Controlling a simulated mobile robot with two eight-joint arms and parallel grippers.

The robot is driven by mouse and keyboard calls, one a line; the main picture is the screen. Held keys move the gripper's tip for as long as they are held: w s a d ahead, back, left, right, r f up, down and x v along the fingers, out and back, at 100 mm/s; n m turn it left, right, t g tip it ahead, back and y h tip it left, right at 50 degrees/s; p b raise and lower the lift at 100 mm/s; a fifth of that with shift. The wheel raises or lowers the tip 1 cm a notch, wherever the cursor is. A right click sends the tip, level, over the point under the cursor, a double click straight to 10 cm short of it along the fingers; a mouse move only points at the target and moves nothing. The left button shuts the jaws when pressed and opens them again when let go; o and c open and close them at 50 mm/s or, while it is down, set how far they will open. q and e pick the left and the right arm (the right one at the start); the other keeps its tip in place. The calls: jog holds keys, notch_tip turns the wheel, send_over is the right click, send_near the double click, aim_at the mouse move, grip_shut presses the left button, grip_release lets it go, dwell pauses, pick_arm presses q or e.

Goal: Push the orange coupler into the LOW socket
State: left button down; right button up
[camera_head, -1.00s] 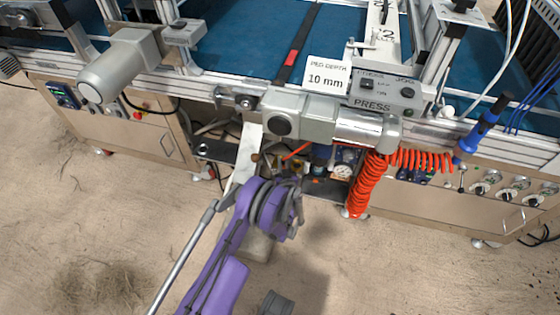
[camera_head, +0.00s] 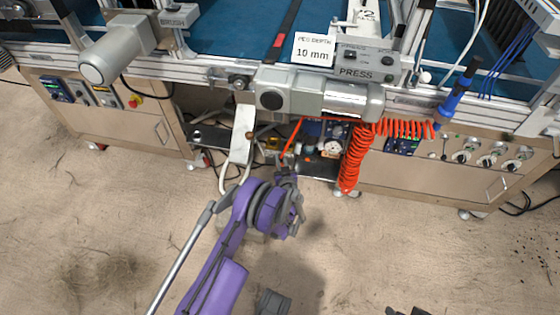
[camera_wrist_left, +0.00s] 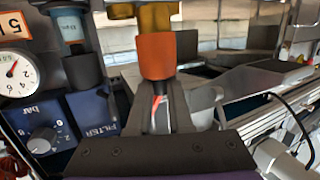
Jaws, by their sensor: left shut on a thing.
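The orange coupler (camera_wrist_left: 157,55) is upright in the middle of the left wrist view, at the fingertips of my left gripper (camera_wrist_left: 160,105). My gripper is shut on it, and a bit of red hose shows between the fingers. A brass-coloured fitting (camera_wrist_left: 143,10) is right at the coupler's far end; I cannot tell whether they are joined. No LOW label is readable. In the head view my left gripper (camera_head: 284,172) reaches under the machine, its fingers mostly hidden. A dark shape at the bottom edge may be my right gripper; its state is unclear.
Next to the coupler are a pressure gauge (camera_wrist_left: 15,75) and a blue filter unit with a knob (camera_wrist_left: 42,140). A coiled red hose (camera_head: 357,160) hangs close to the right of my gripper. The grey press motor (camera_head: 310,92) juts out above. The floor in front is open.

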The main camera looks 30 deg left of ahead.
pick_arm(q)
jog(key=shift+w+a+f+b, duration=0.1)
jog(key=shift+w+a+b, duration=0.25)
jog(key=shift+w, duration=0.55)
jog(key=shift+w+a+f+b, duration=0.1)
jog(key=shift+w+a+b, duration=0.2)
jog(key=shift+w, duration=0.55)
jog(key=shift+w+a+b, duration=0.2)
jog(key=shift+w+b, duration=0.2)
jog(key=shift+w, duration=0.5)
jog(key=shift+d, duration=0.1)
jog(key=shift+w+d+b, duration=0.15)
jog(key=shift+d+b, duration=0.15)
jog(key=shift+d, duration=0.05)
jog(key=w+a, duration=0.2)
jog(key=w, duration=0.7)
jog(key=shift+w+a+b, duration=0.25)
jog(key=shift+a+b, duration=0.05)
